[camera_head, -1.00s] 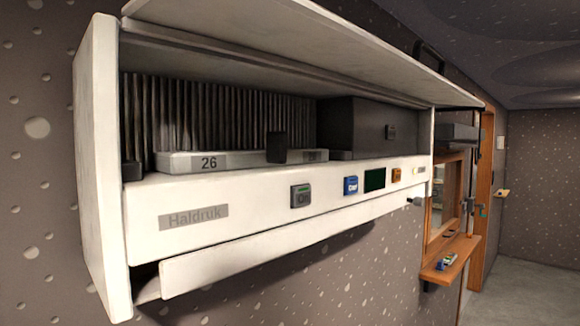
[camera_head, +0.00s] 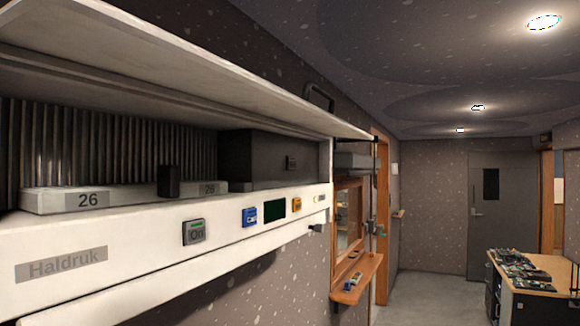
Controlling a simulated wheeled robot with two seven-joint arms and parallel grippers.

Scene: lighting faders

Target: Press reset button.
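No button in view can be read as reset. A white wall unit marked "Haldruk" (camera_head: 62,265) fills the left side. Its front strip carries a grey "On" button (camera_head: 195,232), a blue button (camera_head: 249,217) with small lettering, a dark green display (camera_head: 275,210) and an orange button (camera_head: 297,204). A table at the lower right holds dark panels (camera_head: 520,268) with many small controls, too small to tell apart. Neither of my grippers is in view.
A raised white lid (camera_head: 180,70) juts out above the unit. A wooden shelf (camera_head: 357,280) sticks out from the left wall. Grey floor (camera_head: 425,300) is clear between it and the table (camera_head: 556,264). A grey door (camera_head: 490,215) stands at the far end.

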